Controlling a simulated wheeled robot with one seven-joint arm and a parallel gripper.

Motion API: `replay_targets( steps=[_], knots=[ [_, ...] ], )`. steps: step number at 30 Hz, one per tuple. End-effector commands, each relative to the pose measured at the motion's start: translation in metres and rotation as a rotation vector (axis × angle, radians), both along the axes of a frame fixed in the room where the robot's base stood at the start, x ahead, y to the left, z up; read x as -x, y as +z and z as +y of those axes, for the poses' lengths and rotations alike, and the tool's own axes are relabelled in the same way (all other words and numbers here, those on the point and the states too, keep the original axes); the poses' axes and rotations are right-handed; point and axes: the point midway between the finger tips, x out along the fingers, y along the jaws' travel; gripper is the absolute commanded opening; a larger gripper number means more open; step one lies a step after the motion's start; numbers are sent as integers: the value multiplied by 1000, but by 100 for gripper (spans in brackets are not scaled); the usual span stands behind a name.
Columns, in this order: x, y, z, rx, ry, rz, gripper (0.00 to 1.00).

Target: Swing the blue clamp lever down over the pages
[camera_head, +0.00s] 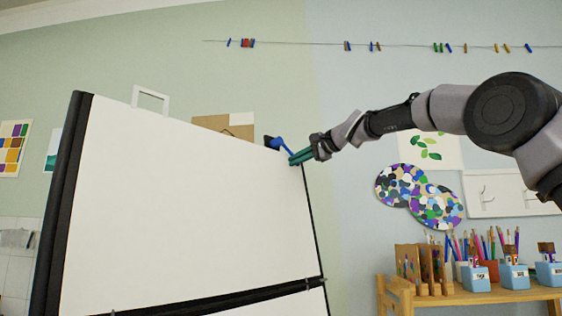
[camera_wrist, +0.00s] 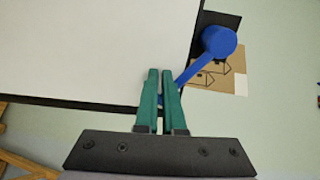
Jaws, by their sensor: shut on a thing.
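The blue clamp lever (camera_head: 280,143) sits at the top right corner of the white board with its pages (camera_head: 200,190). In the wrist view its round blue hub (camera_wrist: 219,41) lies on a black plate (camera_wrist: 213,18), and its thin arm runs down-left to my fingers. My gripper (camera_head: 292,160) has green fingers and is at the board's right edge, just below and right of the hub. In the wrist view the gripper (camera_wrist: 160,88) is shut on the lever's end, which the fingers mostly hide. The white page surface (camera_wrist: 90,45) lies beside the fingers.
A low wooden shelf (camera_head: 470,297) at the lower right holds blue cups (camera_head: 515,277), pencils and brushes. A brown sheet (camera_head: 225,124) shows behind the board's top edge. A string with pegs (camera_head: 400,46) crosses the wall above.

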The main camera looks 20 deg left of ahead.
Motion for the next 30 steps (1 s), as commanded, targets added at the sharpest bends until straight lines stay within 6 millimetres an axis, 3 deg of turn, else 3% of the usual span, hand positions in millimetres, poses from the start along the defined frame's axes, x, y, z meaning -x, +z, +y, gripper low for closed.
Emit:
replay_targets(
  steps=[30],
  knots=[
    [-17,17,-4,0,-5,-3,0]
  ],
)
